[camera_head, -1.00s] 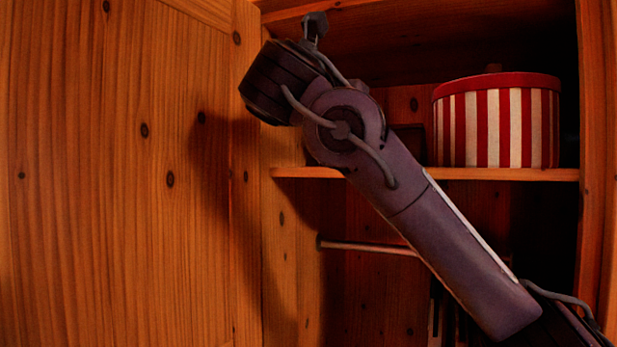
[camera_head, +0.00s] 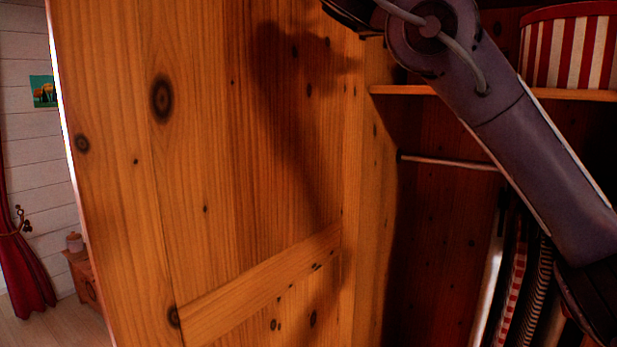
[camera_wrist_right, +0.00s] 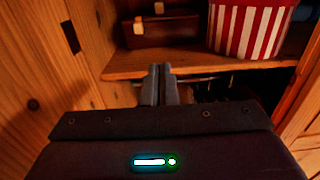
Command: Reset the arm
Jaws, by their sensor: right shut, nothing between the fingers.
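My right arm (camera_head: 510,130) crosses the right side of the head view, raised in front of the open wardrobe; its gripper is outside that view. In the right wrist view my right gripper (camera_wrist_right: 160,72) is shut and empty, its fingertips in front of the edge of the wardrobe shelf (camera_wrist_right: 120,64). I cannot tell whether the fingers touch the shelf. My left gripper is not in view.
The open wooden wardrobe door (camera_head: 230,180) fills the head view's middle. A red-and-white striped box (camera_head: 570,45) stands on the shelf; a dark box (camera_wrist_right: 160,30) is beside it. Below are a rail (camera_head: 450,162) and hanging clothes (camera_head: 512,280). A red curtain (camera_head: 22,250) hangs far left.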

